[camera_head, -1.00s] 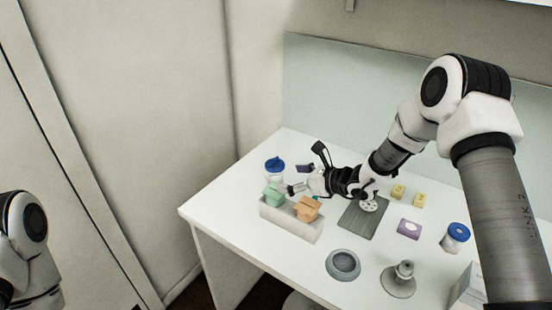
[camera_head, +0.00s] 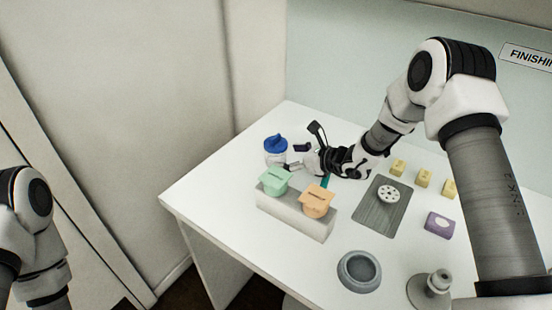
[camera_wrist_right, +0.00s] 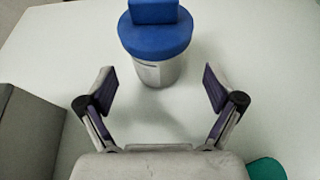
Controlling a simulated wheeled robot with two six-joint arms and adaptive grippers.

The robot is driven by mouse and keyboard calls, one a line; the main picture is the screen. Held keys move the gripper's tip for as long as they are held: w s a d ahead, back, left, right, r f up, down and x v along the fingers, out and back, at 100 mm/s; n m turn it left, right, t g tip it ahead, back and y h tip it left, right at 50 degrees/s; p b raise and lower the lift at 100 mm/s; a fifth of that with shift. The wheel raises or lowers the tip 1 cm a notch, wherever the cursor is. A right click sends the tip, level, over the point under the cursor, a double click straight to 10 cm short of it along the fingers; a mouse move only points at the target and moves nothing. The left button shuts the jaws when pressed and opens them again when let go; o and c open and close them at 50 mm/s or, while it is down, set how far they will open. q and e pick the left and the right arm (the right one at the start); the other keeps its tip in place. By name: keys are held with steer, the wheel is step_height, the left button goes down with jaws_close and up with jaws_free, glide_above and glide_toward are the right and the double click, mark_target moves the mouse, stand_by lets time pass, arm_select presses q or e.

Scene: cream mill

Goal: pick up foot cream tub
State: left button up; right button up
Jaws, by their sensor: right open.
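A round tub with a white-grey body and a blue lid (camera_head: 275,147) stands upright at the back left of the table. I cannot read a label that marks it as foot cream. In the right wrist view the blue-lidded tub (camera_wrist_right: 158,42) is straight ahead, just beyond the fingertips. My right gripper (camera_head: 294,167) is low over the table, close to the tub on its right side. In the wrist view its jaws (camera_wrist_right: 160,90) are open and empty, spread to either side below the tub. Only part of my left arm shows; its gripper is out of view.
A grey rack (camera_head: 290,217) holds a green-lidded tub (camera_head: 274,181) and an orange-lidded tub (camera_head: 317,199) close in front.

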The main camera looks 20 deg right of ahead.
mark_target(274, 156)
steer(key=p+x, duration=0.2)
steer(key=x, duration=0.3)
steer(key=shift+a+r, duration=0.1)
steer(key=shift+a, duration=0.1)
steer(key=shift+w+f, duration=0.2)
steer(key=shift+f, duration=0.05)
steer(key=shift+s+r, duration=0.1)
steer(key=c, duration=1.5)
step_height(274, 156, up, 10)
steer(key=shift+f+b, duration=0.1)
steer(key=shift+b, duration=1.1)
steer(key=shift+r, duration=0.25)
